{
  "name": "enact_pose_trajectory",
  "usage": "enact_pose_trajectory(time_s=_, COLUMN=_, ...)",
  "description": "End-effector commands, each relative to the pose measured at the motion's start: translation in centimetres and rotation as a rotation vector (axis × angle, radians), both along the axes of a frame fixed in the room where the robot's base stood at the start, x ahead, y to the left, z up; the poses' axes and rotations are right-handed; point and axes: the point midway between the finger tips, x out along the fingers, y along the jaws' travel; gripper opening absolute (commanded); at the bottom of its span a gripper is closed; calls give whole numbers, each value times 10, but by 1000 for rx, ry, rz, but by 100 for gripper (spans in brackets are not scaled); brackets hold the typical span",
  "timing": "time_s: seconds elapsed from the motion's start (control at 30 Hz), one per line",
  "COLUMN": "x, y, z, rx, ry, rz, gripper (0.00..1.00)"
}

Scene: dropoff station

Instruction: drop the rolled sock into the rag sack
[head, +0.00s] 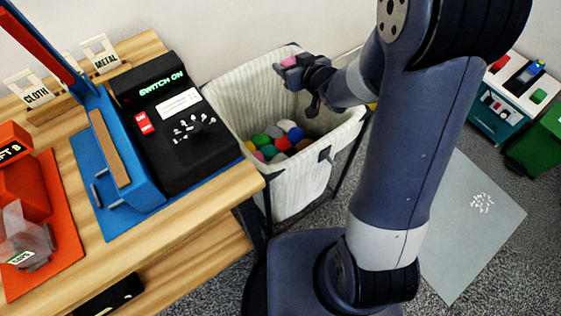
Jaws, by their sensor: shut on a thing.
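The rag sack (294,195) is a pale striped fabric bag on a dark frame, standing on the floor at the right end of the wooden table. Several coloured rolled bundles lie inside it. My gripper (284,66) is above the sack's opening, near its back rim. It is shut on a small pink thing (289,61), which I take to be the rolled sock. The fingers cover much of the sock. My arm hides the sack's right side in part.
The wooden table (190,222) at left bears a black switch box (172,120), a blue mat with a blue device and a red mat (55,240). A grey floor mat (470,220) lies at right. A teal cabinet (497,120) and a green bin (538,145) stand behind it.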

Motion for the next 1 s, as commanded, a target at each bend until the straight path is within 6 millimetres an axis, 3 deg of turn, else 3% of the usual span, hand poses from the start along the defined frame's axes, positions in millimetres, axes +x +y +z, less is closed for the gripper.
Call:
enact_pose_trajectory(time_s=0.03, x=1, y=2, z=-8, rx=-1, ry=-3, rz=12, gripper=34)
enact_pose_trajectory(time_s=0.43, x=3, y=7, z=-16, rx=1, ry=1, rz=37, gripper=34)
enact_pose_trajectory(time_s=0.8, x=3, y=6, z=-56, rx=1, ry=0, rz=36, gripper=34)
enact_pose_trajectory(time_s=1.0, x=3, y=6, z=-68, rx=1, ry=0, rz=36, gripper=34)
